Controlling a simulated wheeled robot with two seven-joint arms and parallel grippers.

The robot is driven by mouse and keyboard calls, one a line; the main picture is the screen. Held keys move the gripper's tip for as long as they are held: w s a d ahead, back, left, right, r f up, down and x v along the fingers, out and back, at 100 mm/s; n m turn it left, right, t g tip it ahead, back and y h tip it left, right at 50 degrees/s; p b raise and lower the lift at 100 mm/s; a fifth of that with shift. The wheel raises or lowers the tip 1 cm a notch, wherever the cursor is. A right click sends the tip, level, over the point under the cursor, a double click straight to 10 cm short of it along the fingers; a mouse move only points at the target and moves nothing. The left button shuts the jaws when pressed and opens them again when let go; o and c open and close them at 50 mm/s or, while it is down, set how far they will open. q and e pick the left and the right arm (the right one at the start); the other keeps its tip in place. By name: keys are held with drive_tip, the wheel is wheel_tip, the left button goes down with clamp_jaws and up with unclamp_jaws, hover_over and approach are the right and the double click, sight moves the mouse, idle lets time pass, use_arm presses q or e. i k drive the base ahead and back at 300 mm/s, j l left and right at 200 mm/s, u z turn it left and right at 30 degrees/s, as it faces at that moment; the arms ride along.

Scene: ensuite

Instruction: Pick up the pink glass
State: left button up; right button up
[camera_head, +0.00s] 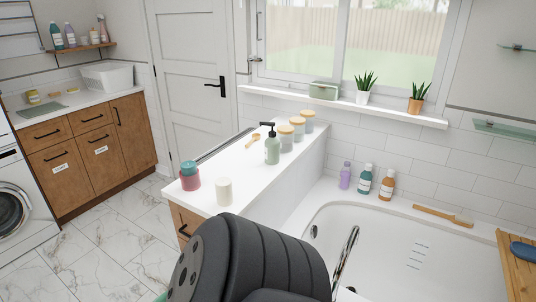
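The pink glass (190,183) stands near the left front end of the white counter top. A teal glass or cup (189,168) shows just above its rim; I cannot tell whether it sits inside the pink one or right behind it. A cream cylinder (224,191) stands close by to the right. Neither of my grippers is in view. A dark, ribbed part of my own body fills the lower middle and hides the near part of the counter.
A green pump bottle (272,150), a wooden scoop (253,141) and several lidded jars (298,128) stand farther back on the counter. A bathtub (400,245) with a tap (345,255) lies to the right. The marble floor (110,232) on the left is clear.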

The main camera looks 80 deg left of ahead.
sight(193, 183)
drive_tip(key=u, duration=3.15)
